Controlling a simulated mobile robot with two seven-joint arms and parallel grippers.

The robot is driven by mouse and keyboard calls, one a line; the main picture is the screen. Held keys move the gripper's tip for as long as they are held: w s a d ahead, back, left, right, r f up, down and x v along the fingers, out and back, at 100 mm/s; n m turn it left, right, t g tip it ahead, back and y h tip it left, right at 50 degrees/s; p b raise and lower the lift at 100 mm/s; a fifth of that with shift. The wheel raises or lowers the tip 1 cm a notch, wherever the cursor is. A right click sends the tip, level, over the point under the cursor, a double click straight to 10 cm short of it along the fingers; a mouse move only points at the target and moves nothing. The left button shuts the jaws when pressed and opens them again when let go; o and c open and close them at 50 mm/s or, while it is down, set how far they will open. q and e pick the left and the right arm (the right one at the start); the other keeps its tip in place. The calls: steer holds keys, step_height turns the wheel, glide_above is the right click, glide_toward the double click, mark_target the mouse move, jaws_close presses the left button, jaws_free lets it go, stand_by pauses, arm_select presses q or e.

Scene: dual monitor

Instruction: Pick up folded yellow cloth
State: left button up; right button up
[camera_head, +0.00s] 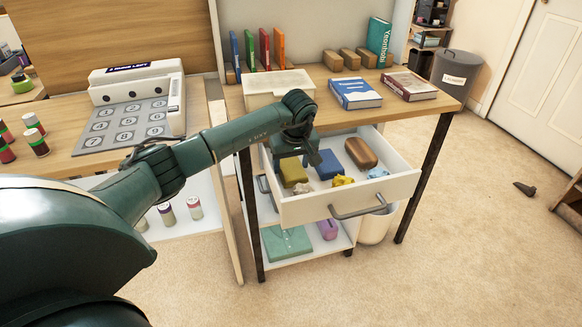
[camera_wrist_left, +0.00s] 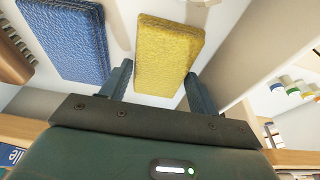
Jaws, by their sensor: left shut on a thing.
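The folded yellow cloth (camera_head: 293,172) is a thick block in the open drawer (camera_head: 352,197). It also shows large in the left wrist view (camera_wrist_left: 165,52). My left gripper (camera_head: 296,160) points down into the drawer. In the left wrist view my left gripper (camera_wrist_left: 160,82) has one finger on each side of the cloth's near end and is shut on it. A folded blue cloth (camera_head: 329,165) lies beside it and also shows in the left wrist view (camera_wrist_left: 65,42). My right gripper is not in view.
The drawer also holds a brown object (camera_head: 361,153) and small yellow items (camera_head: 343,180). The desk (camera_head: 425,104) above carries a blue book (camera_head: 355,93), a red book (camera_head: 409,85) and a pale box (camera_head: 279,86). The drawer walls stand close around the gripper.

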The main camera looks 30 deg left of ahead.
arm_select(q)
steer(key=shift+r, duration=0.1)
